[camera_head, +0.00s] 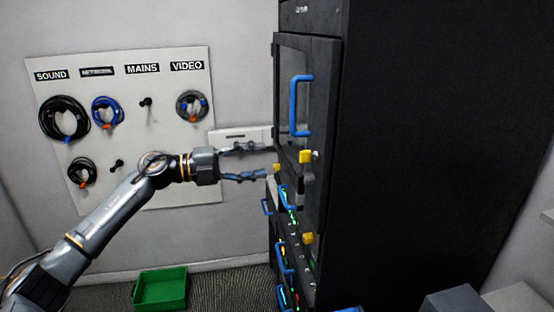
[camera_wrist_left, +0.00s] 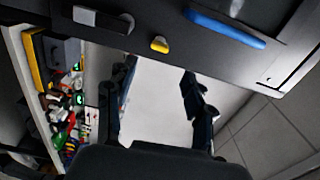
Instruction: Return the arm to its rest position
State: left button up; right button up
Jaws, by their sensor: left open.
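My left gripper (camera_head: 258,163) is open and empty in the head view. Its fingers point right, close to the edge of the tall black cabinet (camera_head: 420,130). In the left wrist view the two fingers of my left gripper (camera_wrist_left: 155,95) are spread apart with nothing between them. Beyond them lies the dark cabinet door (camera_wrist_left: 170,28) with a blue handle (camera_wrist_left: 226,29) and a yellow latch (camera_wrist_left: 159,44). In the head view the door carries a blue handle (camera_head: 295,105). I cannot tell whether the fingers touch the cabinet. My right gripper is not in view.
A green bin (camera_head: 160,290) stands on the floor below. Blue-handled units (camera_head: 285,255) fill the cabinet's lower part. Grey boxes (camera_head: 455,298) stand at the lower right.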

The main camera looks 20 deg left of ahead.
pick_arm(q)
jog(key=shift+v, duration=0.85)
